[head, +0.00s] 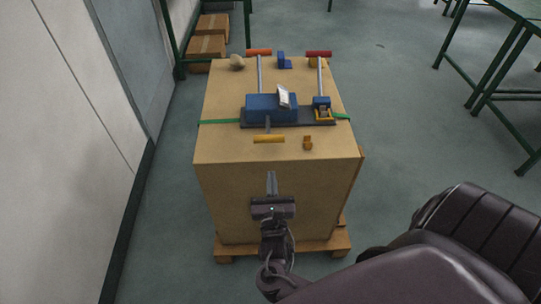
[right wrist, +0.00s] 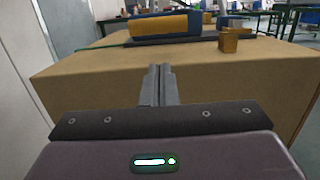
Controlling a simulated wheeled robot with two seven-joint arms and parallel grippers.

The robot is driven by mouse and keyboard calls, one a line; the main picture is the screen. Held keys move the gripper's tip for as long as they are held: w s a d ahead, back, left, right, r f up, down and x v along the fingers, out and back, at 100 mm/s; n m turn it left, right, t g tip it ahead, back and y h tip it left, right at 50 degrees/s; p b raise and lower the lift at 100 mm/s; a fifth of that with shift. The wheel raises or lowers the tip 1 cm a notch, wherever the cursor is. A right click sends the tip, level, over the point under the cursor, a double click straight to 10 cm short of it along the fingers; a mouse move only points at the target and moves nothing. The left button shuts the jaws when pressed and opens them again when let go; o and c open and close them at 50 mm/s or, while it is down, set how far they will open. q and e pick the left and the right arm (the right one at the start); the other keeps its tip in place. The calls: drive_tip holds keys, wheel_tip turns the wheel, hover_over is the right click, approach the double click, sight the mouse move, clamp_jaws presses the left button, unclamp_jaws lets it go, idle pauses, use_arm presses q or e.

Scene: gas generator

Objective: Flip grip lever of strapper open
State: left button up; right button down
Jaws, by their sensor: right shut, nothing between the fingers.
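The strapper (head: 263,106), a blue body on a dark base, sits on top of a large cardboard box (head: 222,142). Two grey lever arms reach back from it, one with an orange handle (head: 259,52), one with a red handle (head: 318,54). A yellow handle (head: 268,139) points toward me at its front; it also shows in the right wrist view (right wrist: 148,27). My right gripper (head: 272,174) is shut and empty, in front of the box's near face and short of the yellow handle. Its fingers show together in the right wrist view (right wrist: 160,70). My left gripper is out of view.
A green strap (head: 218,121) runs across the box top. A small orange-brown block (head: 308,142) stands near the front edge. The box rests on a wooden pallet (head: 225,250). A wall is at the left; green-framed tables (head: 510,30) stand at the right.

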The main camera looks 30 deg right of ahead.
sight(270, 158)
drive_tip(key=x, duration=0.9)
drive_tip(key=shift+w+d, duration=0.1)
drive_tip(key=shift+d, duration=0.05)
